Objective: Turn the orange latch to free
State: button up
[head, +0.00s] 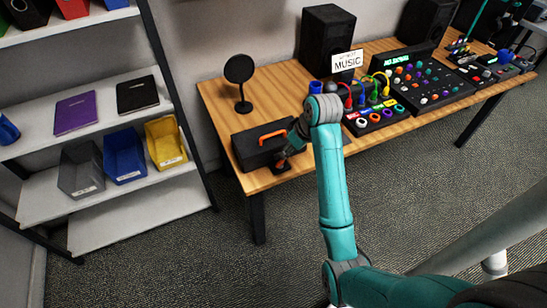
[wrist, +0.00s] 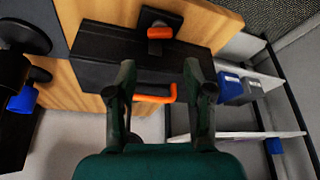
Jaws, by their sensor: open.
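The orange latch (wrist: 160,32) sits on a small dark base by the table edge, beyond the black case in the wrist view. In the head view the orange latch (head: 281,163) is small and partly hidden by my arm. The black case (wrist: 95,50) has an orange handle (wrist: 152,98), seen between my fingers in the wrist view; the case (head: 245,150) also shows in the head view. My gripper (wrist: 158,75) is open and empty, over the case and apart from the latch, with its fingers pointing toward the latch.
The wooden table (head: 218,95) also holds a round black stand (head: 240,75), a speaker (head: 327,38), and a mixer panel (head: 420,85) with coloured knobs and cables. A shelf with bins (head: 123,152) stands at left. The floor in front is clear.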

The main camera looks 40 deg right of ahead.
aim_at(280, 162)
jog(key=x, duration=0.9)
jog(key=shift+w+f, duration=0.1)
jog(key=shift+f, duration=0.3)
jog(key=c, duration=0.9)
jog(key=shift+o, duration=0.2)
jog(key=shift+a+m+h, duration=0.1)
jog(key=shift+m+h, duration=0.8)
jog(key=shift+m, duration=1.3)
jog(key=o, duration=0.9)
jog(key=shift+c, duration=0.2)
